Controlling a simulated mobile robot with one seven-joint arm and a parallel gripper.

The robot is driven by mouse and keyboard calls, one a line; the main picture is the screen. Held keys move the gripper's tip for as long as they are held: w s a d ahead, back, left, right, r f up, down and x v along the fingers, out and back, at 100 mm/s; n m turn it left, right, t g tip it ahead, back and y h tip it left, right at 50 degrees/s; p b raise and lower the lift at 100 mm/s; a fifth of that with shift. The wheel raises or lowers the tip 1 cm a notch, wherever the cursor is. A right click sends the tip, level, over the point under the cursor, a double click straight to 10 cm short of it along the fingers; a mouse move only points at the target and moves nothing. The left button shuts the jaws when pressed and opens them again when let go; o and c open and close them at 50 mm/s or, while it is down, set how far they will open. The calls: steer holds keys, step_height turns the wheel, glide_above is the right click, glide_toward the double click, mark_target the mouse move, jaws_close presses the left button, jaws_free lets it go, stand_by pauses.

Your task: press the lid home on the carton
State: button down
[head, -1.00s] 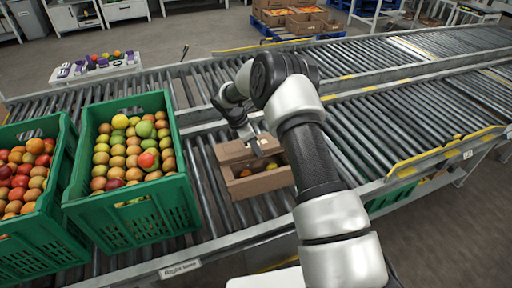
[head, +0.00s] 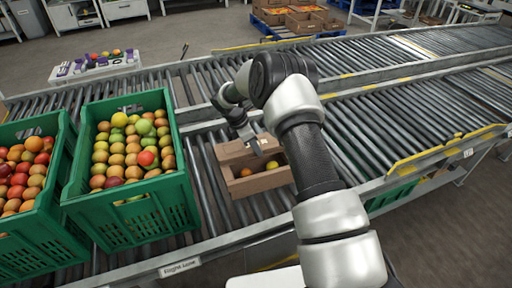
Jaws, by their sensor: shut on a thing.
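A brown cardboard carton (head: 262,183) stands on the near roller conveyor, right of the green crates. A brown cardboard lid (head: 231,151) is at the carton's far side, above the far part of the opening. It does not cover the near part. My gripper (head: 256,147) is over the lid, shut on its edge. The fingertips are small and partly hidden, and I cannot tell whether the lid touches the carton's rim.
The rollers (head: 390,130) right of my arm are clear. A second conveyor runs behind, with a white tray (head: 96,66) of small items beyond it. Yellow-edged rails (head: 440,152) border the conveyor.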

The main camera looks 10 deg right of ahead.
steer(key=shift+f, duration=0.35)
steer(key=c, duration=1.6)
jaws_free()
steer(key=c, duration=0.3)
steer(key=shift+c, duration=0.2)
steer(key=shift+r, duration=0.1)
steer(key=shift+r+p, duration=2.4)
steer(key=shift+r, duration=1.55)
